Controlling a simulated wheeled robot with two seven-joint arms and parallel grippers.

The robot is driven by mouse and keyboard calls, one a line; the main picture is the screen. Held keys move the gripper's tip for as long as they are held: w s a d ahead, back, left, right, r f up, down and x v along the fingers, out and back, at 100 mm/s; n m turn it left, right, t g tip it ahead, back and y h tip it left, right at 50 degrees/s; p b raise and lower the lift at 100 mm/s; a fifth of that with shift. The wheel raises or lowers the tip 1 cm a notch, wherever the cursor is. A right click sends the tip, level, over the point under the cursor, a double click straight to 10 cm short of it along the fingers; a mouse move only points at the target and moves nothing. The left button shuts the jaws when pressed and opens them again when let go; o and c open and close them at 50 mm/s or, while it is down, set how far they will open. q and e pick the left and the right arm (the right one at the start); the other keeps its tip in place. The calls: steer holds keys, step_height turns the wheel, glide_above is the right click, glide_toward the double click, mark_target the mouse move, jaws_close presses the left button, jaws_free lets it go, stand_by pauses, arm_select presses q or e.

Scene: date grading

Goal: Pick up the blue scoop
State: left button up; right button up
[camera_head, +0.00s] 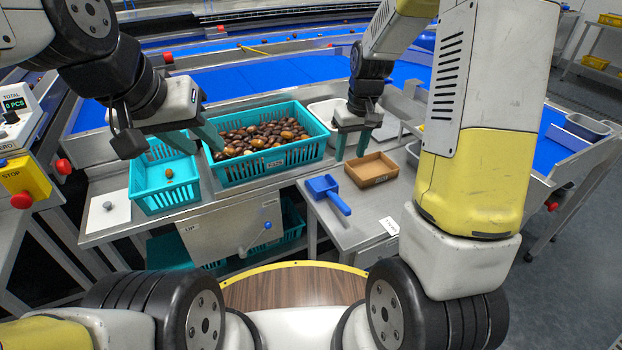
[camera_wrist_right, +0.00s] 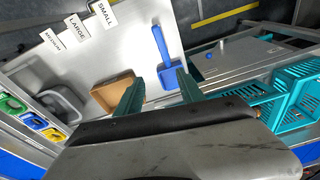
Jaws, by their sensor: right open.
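The blue scoop (camera_head: 328,192) lies on the steel side table, beside a brown cardboard tray, its handle toward the table's front edge. In the right wrist view the scoop (camera_wrist_right: 160,45) lies beyond my fingers, with its pan near the fingertips and its handle pointing away. My right gripper (camera_head: 351,152) is open and empty above the table, behind the scoop and tray; its fingers also show in the wrist view (camera_wrist_right: 158,78). My left gripper (camera_head: 196,147) is open over the teal baskets, apart from the scoop.
A teal basket of dates (camera_head: 229,182) stands left of the scoop, with a smaller teal basket (camera_head: 152,208) holding a date further left. The brown cardboard tray (camera_head: 373,180) is right of the scoop. A grey bin (camera_wrist_right: 62,108) and size labels (camera_wrist_right: 80,32) lie along the table.

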steer(key=n+g, duration=0.1)
glide_above(336, 197)
steer(key=shift+h, duration=0.4)
step_height(336, 197, down, 12)
steer(key=shift+w+a+r, duration=0.1)
steer(key=shift+r, duration=0.15)
step_height(336, 197, down, 8)
steer(key=shift+r, duration=0.25)
jaws_close()
stand_by(0.4)
